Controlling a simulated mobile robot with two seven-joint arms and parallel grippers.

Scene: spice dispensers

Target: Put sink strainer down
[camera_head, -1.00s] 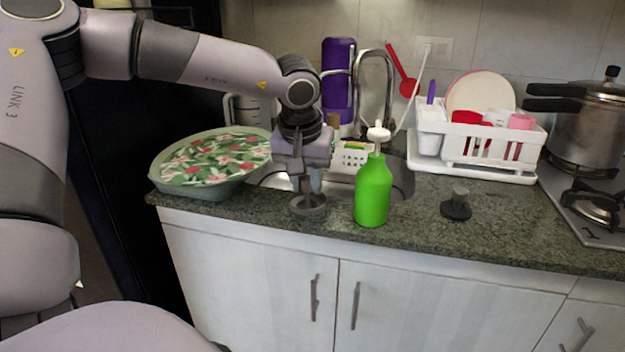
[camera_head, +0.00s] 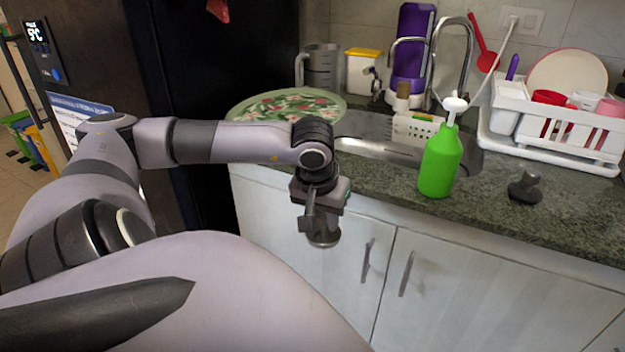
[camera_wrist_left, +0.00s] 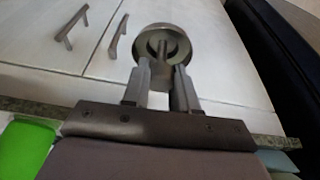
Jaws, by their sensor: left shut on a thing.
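My left gripper (camera_head: 320,216) is shut on the sink strainer (camera_head: 323,238). It holds this round grey metal piece in the air in front of the white cabinet doors, below the counter's front edge. In the left wrist view the strainer (camera_wrist_left: 165,38) shows as a round cup with a central stem, and the two gripper fingers (camera_wrist_left: 163,82) close on its near part. My right gripper is not in view.
The granite counter (camera_head: 480,208) holds the sink (camera_head: 380,148), a green soap bottle (camera_head: 440,165), a dark stopper-like piece (camera_head: 525,188), a white dish rack (camera_head: 560,125) and a floral-covered basin (camera_head: 285,105). Bare counter lies right of the green bottle.

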